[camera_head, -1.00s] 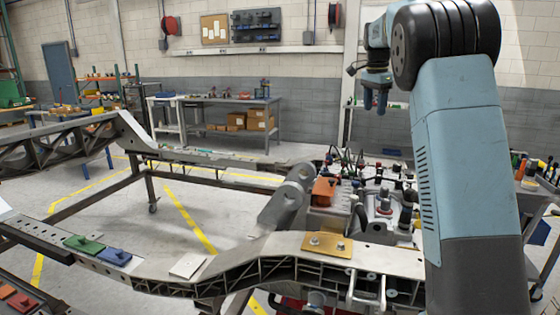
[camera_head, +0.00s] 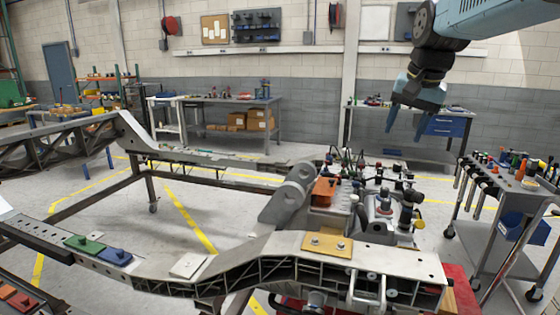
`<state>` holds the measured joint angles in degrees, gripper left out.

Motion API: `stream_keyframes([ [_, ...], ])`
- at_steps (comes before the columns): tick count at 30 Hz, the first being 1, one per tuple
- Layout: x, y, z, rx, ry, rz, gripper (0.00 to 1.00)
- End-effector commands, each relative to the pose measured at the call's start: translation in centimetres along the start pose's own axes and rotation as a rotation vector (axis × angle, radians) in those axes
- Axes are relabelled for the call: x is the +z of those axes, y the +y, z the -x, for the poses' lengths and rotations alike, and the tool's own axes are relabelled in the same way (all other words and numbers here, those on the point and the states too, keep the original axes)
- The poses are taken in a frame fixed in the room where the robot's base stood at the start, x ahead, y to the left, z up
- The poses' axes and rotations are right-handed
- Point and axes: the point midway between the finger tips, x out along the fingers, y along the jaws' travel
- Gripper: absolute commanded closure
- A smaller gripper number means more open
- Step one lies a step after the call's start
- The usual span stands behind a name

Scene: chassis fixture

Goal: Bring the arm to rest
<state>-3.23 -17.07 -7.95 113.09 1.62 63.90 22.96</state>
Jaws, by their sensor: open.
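My gripper (camera_head: 404,134) hangs at the upper right, its two blue fingers pointing down and spread apart, with nothing between them. My arm (camera_head: 480,22) reaches in from the upper right corner. The gripper is in the air above and behind the engine-like assembly (camera_head: 380,205), apart from it. The chassis frame (camera_head: 205,270) stretches across the foreground, and the gripper touches no part of it.
A tool cart (camera_head: 505,185) stands at the right with several tools on top. On the frame lie a green block (camera_head: 84,243), a blue block (camera_head: 115,256) and a gold plate (camera_head: 327,245). A workbench (camera_head: 240,103) stands at the back. Air around the gripper looks clear.

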Motion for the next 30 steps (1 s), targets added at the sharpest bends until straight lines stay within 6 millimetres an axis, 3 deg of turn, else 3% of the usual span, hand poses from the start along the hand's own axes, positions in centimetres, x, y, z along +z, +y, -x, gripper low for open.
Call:
stream_keyframes([
  [3,4.0,1.2,-0.1,-0.013,0.023,0.089,0.43],
  [15,15.9,5.1,-2.9,-0.012,0.112,0.392,0.43],
  [21,19.2,6.4,-4.4,-0.001,0.14,0.481,0.43],
  [30,19.8,6.7,-4.8,0.002,0.146,0.5,0.43],
])
